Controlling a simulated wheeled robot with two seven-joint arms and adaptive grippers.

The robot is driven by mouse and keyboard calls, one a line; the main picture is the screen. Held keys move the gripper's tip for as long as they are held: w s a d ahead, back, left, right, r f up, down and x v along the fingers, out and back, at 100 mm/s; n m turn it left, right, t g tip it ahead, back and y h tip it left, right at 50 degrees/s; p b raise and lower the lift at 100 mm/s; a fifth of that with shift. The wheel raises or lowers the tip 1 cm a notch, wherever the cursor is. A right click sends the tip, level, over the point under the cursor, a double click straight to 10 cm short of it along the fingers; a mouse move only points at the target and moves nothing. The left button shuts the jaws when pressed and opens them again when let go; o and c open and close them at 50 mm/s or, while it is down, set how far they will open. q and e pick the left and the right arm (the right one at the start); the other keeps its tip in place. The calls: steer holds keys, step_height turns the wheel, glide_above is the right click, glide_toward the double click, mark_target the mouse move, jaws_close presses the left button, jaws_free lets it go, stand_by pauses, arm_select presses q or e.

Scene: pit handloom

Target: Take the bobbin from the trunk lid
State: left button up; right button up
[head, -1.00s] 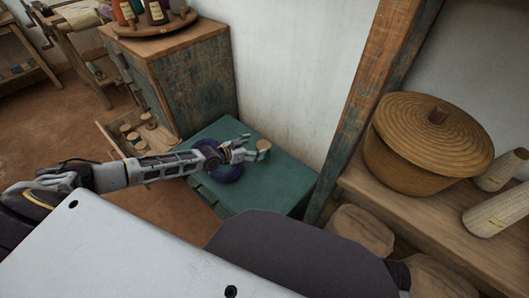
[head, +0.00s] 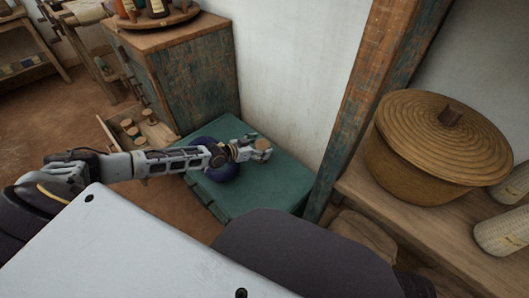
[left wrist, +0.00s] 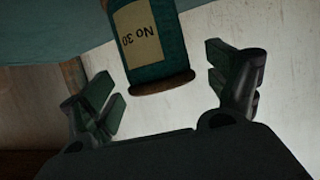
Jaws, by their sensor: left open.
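The bobbin (head: 263,143) stands on the teal trunk lid (head: 284,190), near its back edge by the wall. In the left wrist view the bobbin (left wrist: 150,40) has dark teal thread, a pale label reading "No 30" and a brown wooden end. My left gripper (head: 261,149) reaches over the lid from the left, its fingers close to the bobbin. In the left wrist view the fingers (left wrist: 160,82) are spread apart, with the bobbin ahead of the gap between them. My right gripper is out of view.
A dark blue round thing (head: 224,174) lies on the lid, partly hidden under my left arm. A worn cabinet (head: 190,70) with an open drawer of bobbins (head: 155,133) stands to the left. A wooden post (head: 357,100) and a shelf with a lidded basket (head: 440,145) are to the right.

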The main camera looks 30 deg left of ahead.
arm_select(q)
steer(key=shift+c, duration=0.4)
steer(key=c, duration=1.1)
steer(key=shift+r, duration=0.2)
steer(key=shift+r+p, duration=0.1)
steer(key=shift+p, duration=0.2)
